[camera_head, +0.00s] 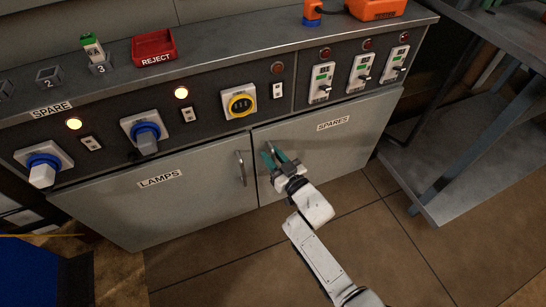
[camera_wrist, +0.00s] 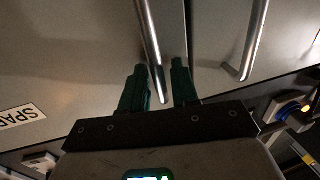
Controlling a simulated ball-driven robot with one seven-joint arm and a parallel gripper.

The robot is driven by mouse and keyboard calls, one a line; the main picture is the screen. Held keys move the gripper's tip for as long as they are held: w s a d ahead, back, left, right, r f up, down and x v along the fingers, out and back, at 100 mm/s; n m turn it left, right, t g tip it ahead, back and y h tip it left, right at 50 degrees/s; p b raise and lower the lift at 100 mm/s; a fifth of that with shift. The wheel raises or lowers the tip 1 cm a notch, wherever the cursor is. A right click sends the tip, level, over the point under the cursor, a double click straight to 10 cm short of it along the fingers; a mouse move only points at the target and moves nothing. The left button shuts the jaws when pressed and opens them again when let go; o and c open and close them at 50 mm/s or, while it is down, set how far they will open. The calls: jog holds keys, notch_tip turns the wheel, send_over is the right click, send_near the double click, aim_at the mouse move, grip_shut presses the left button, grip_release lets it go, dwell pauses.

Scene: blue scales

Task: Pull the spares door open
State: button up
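The spares door (camera_head: 340,148) is the grey right-hand cabinet door, labelled SPARES, and it looks shut. My gripper (camera_head: 274,157) is at its left edge, with green fingers pointing at the door. The door's metal bar handle (camera_wrist: 149,38) shows in the wrist view, its lower end between the two fingertips. My gripper (camera_wrist: 160,84) is open there, one finger on each side of the bar. The left finger is very close to the bar; I cannot tell if it touches. In the head view the fingers mostly hide this handle.
The LAMPS door (camera_head: 160,205) beside it is shut, with its own bar handle (camera_head: 241,168) just left of my gripper. Switches and plugs line the panel above. A grey metal table (camera_head: 450,185) stands to the right. The tiled floor (camera_head: 220,260) before the cabinet is clear.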

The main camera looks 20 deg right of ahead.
jog(key=shift+c, duration=0.3)
grip_shut()
